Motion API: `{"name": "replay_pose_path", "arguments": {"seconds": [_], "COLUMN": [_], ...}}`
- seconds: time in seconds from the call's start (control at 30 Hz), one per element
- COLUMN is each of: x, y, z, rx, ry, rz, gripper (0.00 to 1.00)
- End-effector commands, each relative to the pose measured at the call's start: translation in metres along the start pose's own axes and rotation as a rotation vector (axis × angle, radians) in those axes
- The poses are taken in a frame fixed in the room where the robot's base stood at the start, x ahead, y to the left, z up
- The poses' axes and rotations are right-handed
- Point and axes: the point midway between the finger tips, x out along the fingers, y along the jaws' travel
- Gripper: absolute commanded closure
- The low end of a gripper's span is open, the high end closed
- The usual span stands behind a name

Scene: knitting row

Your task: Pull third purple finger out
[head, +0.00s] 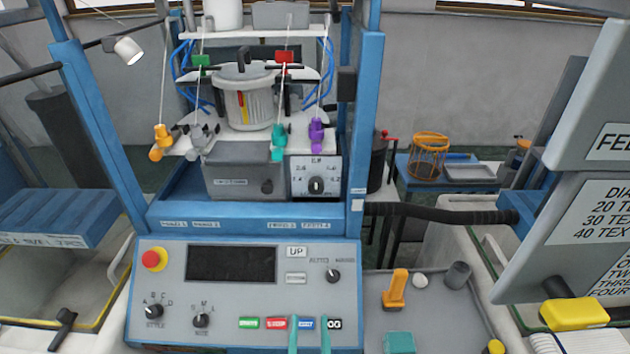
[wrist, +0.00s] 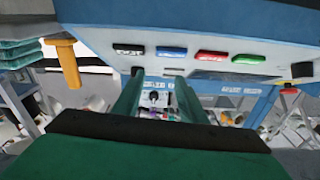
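A purple finger (head: 316,133) hangs at the right end of a row of coloured yarn-guide pieces on the knitting machine; it is the only purple one I can make out. Beside it are a teal piece (head: 278,143), a grey piece (head: 198,145) and an orange piece (head: 160,143). My gripper (head: 309,324) shows at the bottom of the head view, in front of the control panel's coloured buttons and well below the purple finger. In the wrist view its two green fingers (wrist: 159,82) stand apart with nothing between them.
The control panel (head: 225,300) has a dark screen, knobs and a red stop button (head: 153,259). Blue frame posts (head: 366,115) flank the machine. A grey tray (head: 440,318) with an orange tool (head: 396,288) lies to the right. Grey sign boards (head: 590,220) stand at far right.

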Motion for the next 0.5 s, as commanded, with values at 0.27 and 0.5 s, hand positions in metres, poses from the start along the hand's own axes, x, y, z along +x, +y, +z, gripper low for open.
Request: {"name": "replay_pose_path", "arguments": {"seconds": [0.27,0.5], "x": [0.078,0.125], "y": [-0.008,-0.013], "z": [-0.082,-0.162], "rx": [0.038,0.079], "ry": [0.134,0.237], "rz": [0.007,0.021], "gripper": [0.62,0.62]}}
